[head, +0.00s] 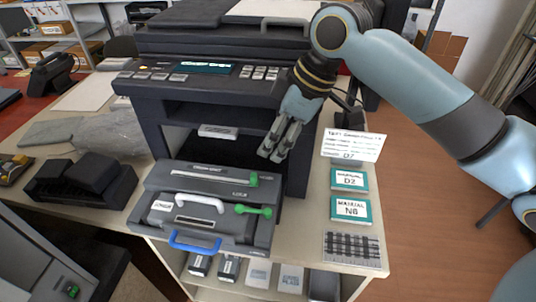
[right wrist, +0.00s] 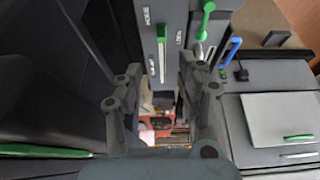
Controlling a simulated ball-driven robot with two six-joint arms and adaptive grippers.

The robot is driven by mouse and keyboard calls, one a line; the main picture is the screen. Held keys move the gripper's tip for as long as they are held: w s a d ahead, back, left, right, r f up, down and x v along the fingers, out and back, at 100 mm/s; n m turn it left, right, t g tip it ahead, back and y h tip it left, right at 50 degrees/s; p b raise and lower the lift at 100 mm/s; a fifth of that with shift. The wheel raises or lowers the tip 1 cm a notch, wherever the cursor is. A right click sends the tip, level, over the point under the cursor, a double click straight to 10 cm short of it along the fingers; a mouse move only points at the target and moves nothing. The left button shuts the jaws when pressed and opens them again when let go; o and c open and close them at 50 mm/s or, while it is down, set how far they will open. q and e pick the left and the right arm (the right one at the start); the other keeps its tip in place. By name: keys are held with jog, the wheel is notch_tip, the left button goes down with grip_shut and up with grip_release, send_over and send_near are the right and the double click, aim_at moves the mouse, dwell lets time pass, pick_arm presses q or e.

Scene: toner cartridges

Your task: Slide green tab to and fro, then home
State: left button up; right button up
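The green tab (head: 254,179) stands at the right end of a pale slot (head: 213,176) on top of a dark grey cartridge unit (head: 165,181) on the table. In the right wrist view the tab (right wrist: 161,31) shows at the slot's far end, near a label that seems to read HOME. My right gripper (head: 271,156) is above and behind the unit, close to the tab's end in the head view. Its two fingers (right wrist: 163,88) are apart, with nothing between them; they do not touch the tab. My left gripper is not in view.
A green lever (head: 253,210), a white handle (head: 200,199) and a blue handle (head: 194,241) sit in front of the slot. The printer (head: 200,92) stands behind. Boxes (head: 350,180) and a sign (head: 353,145) stand to the right. A black tray (head: 80,187) lies left.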

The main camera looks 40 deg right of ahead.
aim_at(254, 174)
jog(key=x, duration=0.4)
jog(key=shift+a+f, duration=0.15)
jog(key=shift+a, duration=0.25)
jog(key=x, duration=0.5)
jog(key=shift+d+f, duration=0.15)
jog(key=shift+w+f, duration=0.15)
jog(key=shift+f, duration=0.2)
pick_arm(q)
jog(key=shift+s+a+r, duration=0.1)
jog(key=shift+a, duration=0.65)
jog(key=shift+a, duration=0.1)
pick_arm(e)
jog(key=shift+c, duration=0.6)
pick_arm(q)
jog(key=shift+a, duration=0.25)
pick_arm(e)
grip_shut()
